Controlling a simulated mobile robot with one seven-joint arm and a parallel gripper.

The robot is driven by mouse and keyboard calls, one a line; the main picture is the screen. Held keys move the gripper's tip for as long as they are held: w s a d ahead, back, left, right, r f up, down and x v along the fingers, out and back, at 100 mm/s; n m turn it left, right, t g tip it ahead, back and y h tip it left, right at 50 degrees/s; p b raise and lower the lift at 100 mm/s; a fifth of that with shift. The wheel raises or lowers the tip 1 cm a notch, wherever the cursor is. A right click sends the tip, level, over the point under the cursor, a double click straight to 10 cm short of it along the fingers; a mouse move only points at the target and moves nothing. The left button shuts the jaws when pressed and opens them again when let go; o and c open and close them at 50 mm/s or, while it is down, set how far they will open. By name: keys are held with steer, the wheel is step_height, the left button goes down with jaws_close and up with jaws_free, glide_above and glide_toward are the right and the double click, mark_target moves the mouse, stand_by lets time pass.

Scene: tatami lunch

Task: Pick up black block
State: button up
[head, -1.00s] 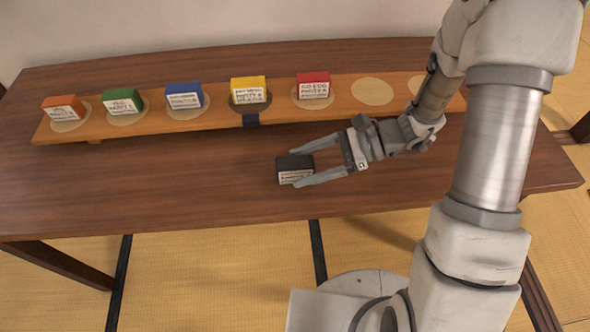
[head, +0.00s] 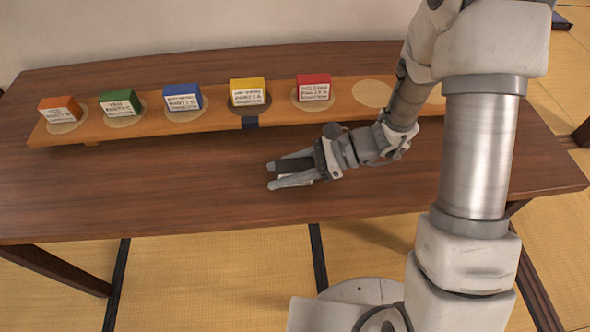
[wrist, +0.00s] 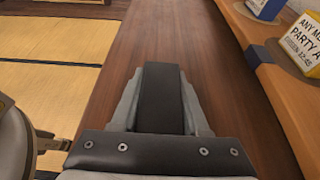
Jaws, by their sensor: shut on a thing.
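The black block (head: 296,172) is between the fingers of my gripper (head: 271,176), over the front middle of the table in the head view. The fingers hide most of it; a sliver of its white label shows. In the wrist view the block's dark top (wrist: 162,98) fills the space between the two grey fingers, which press on both sides. My gripper is shut on it. I cannot tell whether the block still touches the table.
A raised wooden rack (head: 210,120) runs along the back of the table (head: 180,190). It carries labelled orange (head: 60,108), green (head: 120,101), blue (head: 182,97), yellow (head: 248,91) and red (head: 313,87) blocks. A pale round spot (head: 371,94) right of red is bare.

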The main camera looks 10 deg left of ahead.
jaws_close()
